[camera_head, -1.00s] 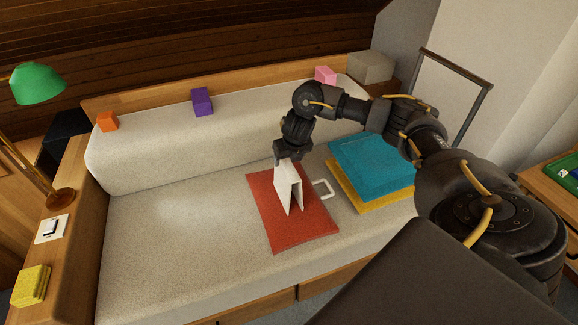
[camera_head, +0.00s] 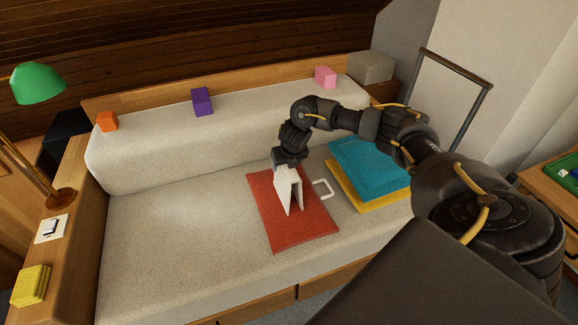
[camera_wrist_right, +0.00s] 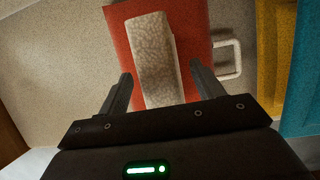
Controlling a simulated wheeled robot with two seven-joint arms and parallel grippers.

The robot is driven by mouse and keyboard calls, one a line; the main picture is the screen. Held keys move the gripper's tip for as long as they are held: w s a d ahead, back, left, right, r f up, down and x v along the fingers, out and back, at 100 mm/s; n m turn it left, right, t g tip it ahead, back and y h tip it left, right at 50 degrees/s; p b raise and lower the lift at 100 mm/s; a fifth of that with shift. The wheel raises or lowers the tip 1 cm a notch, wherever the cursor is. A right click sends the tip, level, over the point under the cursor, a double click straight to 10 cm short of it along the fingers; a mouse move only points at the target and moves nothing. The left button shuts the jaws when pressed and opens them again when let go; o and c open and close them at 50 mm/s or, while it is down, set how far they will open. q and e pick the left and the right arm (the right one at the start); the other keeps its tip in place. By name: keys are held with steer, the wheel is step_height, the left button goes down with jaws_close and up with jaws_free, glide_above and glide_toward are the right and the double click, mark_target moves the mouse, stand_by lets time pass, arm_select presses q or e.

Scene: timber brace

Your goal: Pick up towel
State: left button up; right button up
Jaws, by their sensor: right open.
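The white folded towel (camera_head: 289,190) stands like a tent on a flat red cloth (camera_head: 315,222) on the seat. In the right wrist view, the towel (camera_wrist_right: 152,55) appears as a pale, textured strip over the red cloth. My right gripper (camera_head: 289,164) is at the towel's top edge, pointing down. In the right wrist view, the open fingers of my right gripper (camera_wrist_right: 160,70) appear on either side of the towel, with a gap at each side. The gripper hides part of the towel's top in the head view. My left gripper is not in view.
A white loop handle (camera_head: 322,189) lies right of the towel. A teal cushion (camera_head: 365,165) lies on a yellow one (camera_head: 375,202) farther right. The bench backrest (camera_head: 220,135) rises behind. The seat's left part is clear.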

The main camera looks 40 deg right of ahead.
steer(key=shift+f, duration=0.25)
stand_by(0.3)
steer(key=c, duration=1.4)
